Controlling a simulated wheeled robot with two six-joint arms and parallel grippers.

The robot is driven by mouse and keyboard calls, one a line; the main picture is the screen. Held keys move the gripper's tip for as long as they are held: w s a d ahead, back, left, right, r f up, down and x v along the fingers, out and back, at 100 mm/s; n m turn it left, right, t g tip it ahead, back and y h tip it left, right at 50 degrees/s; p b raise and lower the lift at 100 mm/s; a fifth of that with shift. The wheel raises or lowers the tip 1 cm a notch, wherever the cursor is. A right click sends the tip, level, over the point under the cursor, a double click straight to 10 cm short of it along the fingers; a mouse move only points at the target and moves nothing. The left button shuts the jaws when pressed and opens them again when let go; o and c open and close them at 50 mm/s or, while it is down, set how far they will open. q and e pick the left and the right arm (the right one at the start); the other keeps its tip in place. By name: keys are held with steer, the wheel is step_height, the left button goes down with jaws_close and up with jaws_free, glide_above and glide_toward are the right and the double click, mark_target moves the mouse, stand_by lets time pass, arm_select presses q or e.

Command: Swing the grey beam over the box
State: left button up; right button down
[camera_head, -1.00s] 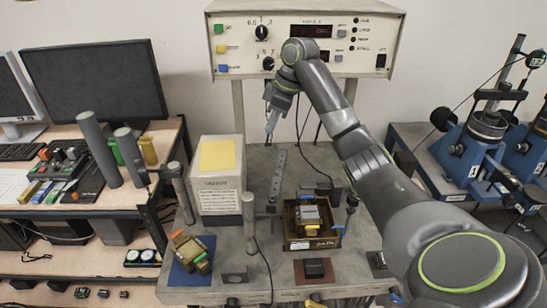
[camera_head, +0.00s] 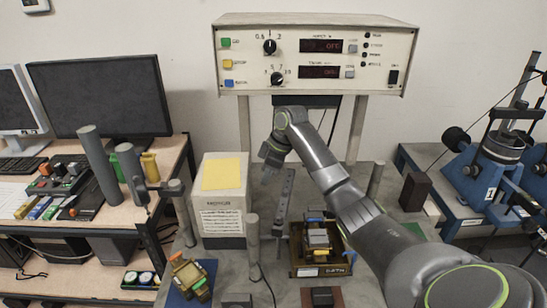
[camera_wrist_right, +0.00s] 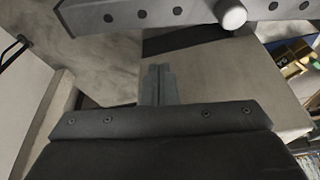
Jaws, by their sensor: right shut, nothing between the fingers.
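The grey beam (camera_head: 285,205) is a flat bar with a row of holes, lying lengthwise away from me on the grey bench. It also crosses the top of the right wrist view (camera_wrist_right: 155,14), with a pale round peg (camera_wrist_right: 231,14) by its edge. The brown open box (camera_head: 335,270) stands to the right of the beam and holds a small device; the beam is beside it. My right gripper (camera_head: 267,178) is shut and empty, just left of the beam's far end. Its closed fingers (camera_wrist_right: 158,85) show apart from the beam in the wrist view. My left gripper is not in view.
A pale box with a yellow top (camera_head: 222,222) stands left of the beam. A short grey post (camera_head: 253,236) rises near the beam's near end. A control panel (camera_head: 315,55) stands on legs behind. A blue mat (camera_head: 178,298) lies at front left.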

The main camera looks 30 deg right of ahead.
mark_target(285, 198)
steer(key=s+d+p, duration=0.2)
steer(key=s+d, duration=0.1)
steer(key=shift+w+a, duration=0.1)
steer(key=shift+w, duration=0.05)
stand_by(0.5)
